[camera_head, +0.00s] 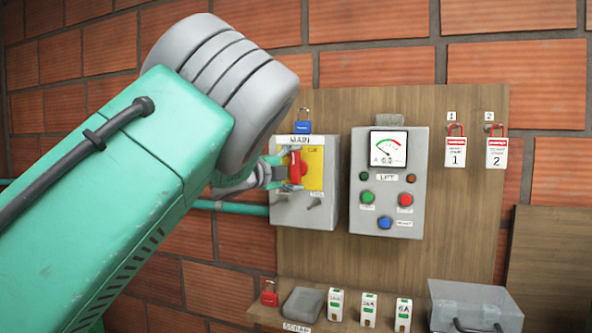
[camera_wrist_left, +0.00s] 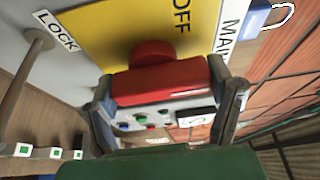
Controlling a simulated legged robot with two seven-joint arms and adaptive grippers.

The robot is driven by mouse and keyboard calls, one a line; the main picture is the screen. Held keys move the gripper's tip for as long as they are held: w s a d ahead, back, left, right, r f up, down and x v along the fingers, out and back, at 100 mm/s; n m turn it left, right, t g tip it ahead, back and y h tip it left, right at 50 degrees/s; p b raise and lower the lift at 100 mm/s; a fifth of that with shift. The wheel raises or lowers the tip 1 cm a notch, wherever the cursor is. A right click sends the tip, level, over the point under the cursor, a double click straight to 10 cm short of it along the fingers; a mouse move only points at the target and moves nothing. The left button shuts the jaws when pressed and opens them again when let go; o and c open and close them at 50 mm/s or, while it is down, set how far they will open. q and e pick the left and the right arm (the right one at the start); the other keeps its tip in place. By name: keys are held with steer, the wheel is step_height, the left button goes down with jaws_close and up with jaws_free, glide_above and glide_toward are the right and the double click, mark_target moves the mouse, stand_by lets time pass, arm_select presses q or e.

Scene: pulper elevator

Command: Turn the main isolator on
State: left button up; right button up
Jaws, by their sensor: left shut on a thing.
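The main isolator is a grey box (camera_head: 322,212) with a yellow plate (camera_head: 316,170) and a "MAIN" label, on the wooden board. Its red rotary handle (camera_head: 296,168) stands roughly upright in the head view. My left gripper (camera_head: 285,172) is shut on this handle. In the left wrist view the red handle (camera_wrist_left: 160,82) sits between the two fingers, and "OFF" reads on the yellow plate (camera_wrist_left: 115,30) beyond it. The handle hides part of the plate. My right gripper is in neither view.
A blue padlock (camera_head: 303,125) is above the isolator box. A grey lift control box (camera_head: 389,180) with gauge and buttons stands to its right. Two tagged red padlocks hang farther right. A shelf below holds a red padlock (camera_head: 269,295), small labelled modules and a clear bin (camera_head: 470,300).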

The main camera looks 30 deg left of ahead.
arm_select(q)
steer(key=shift+d+f, duration=0.1)
steer(key=shift+f, duration=0.1)
stand_by(0.4)
steer(key=o, duration=1)
steer(key=shift+o, duration=0.3)
steer(key=shift+w, duration=0.25)
steer(key=shift+s, duration=0.15)
steer(key=s+a, duration=0.2)
steer(key=s, duration=0.9)
steer(key=shift+s, duration=0.2)
steer(key=shift+f, duration=0.1)
